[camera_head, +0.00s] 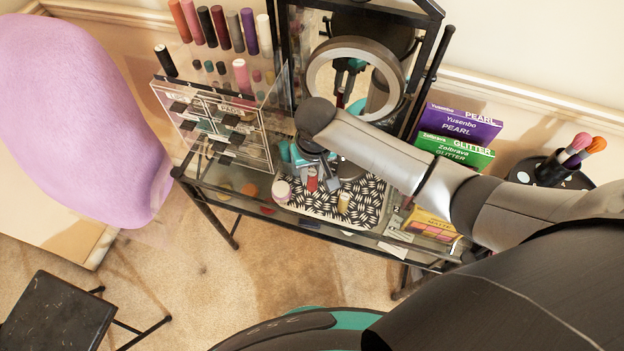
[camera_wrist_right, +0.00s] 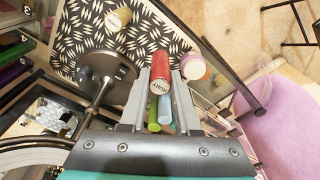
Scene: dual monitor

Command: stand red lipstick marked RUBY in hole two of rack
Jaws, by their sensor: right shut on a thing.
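The red lipstick (camera_wrist_right: 161,68) stands between the fingers of my right gripper (camera_wrist_right: 160,84) in the right wrist view, with the word RUBY on its pale end. The gripper is shut on it. In the head view, the right gripper (camera_head: 323,178) points down over a black-and-white patterned tray (camera_head: 320,207), and the lipstick (camera_head: 312,181) shows beside it as a small red piece. I cannot tell whether the lipstick touches the tray. I cannot make out a numbered hole or clearly identify the rack. My left gripper is not in view.
A pink-white jar (camera_head: 281,191) and a gold-capped bottle (camera_head: 344,203) stand close by on the tray. A clear drawer box (camera_head: 225,128) stands left, with several lipsticks behind it. A ring-lit mirror (camera_head: 322,88) stands behind the gripper. Purple and green boxes (camera_head: 458,124) and a brush holder (camera_head: 549,174) stand right.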

